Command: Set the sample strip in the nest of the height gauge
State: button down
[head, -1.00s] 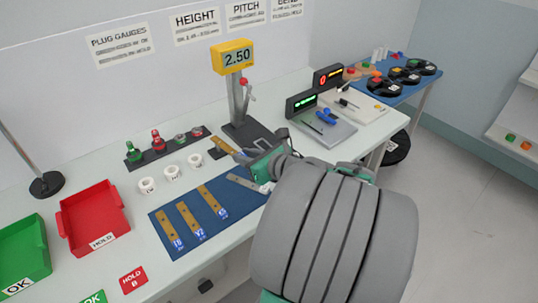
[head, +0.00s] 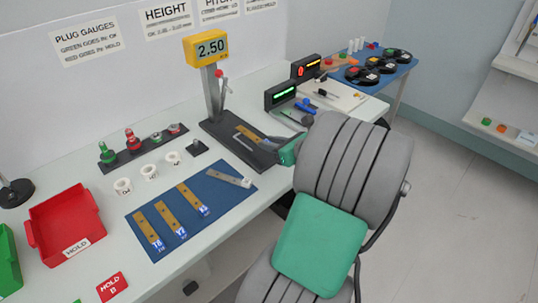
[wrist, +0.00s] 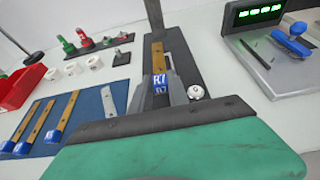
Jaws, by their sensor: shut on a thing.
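The height gauge (head: 206,48) has a yellow display reading 2.50 on a grey post above a long dark base (head: 217,130). My gripper (wrist: 160,92) is shut on the sample strip (wrist: 158,55), a brass strip with a blue end label that looks like R7. The label end is between the fingers and the brass end points away toward the gauge post. My arm hides part of the gripper.
A blue mat (head: 138,213) holds three labelled brass strips and a grey strip (head: 230,176). White rings (head: 148,172), plug gauges (head: 130,138) and a red HOLD tray (head: 64,228) are to the left. A device with a green display (head: 281,95) stands to the right.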

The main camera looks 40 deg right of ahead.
aim_at(269, 158)
jog(key=f, duration=0.3)
jog(key=w+f+b, duration=0.1)
jog(key=shift+w+d+f, duration=0.1)
jog(key=shift+d+f, duration=0.25)
jog(key=shift+d, duration=0.05)
jog(key=shift+f, duration=0.1)
jog(key=c, duration=1.3)
grip_release()
jog(key=shift+o, duration=0.2)
jog(key=p+v, duration=0.1)
jog(key=v, duration=1.1)
jog(key=shift+p, duration=0.3)
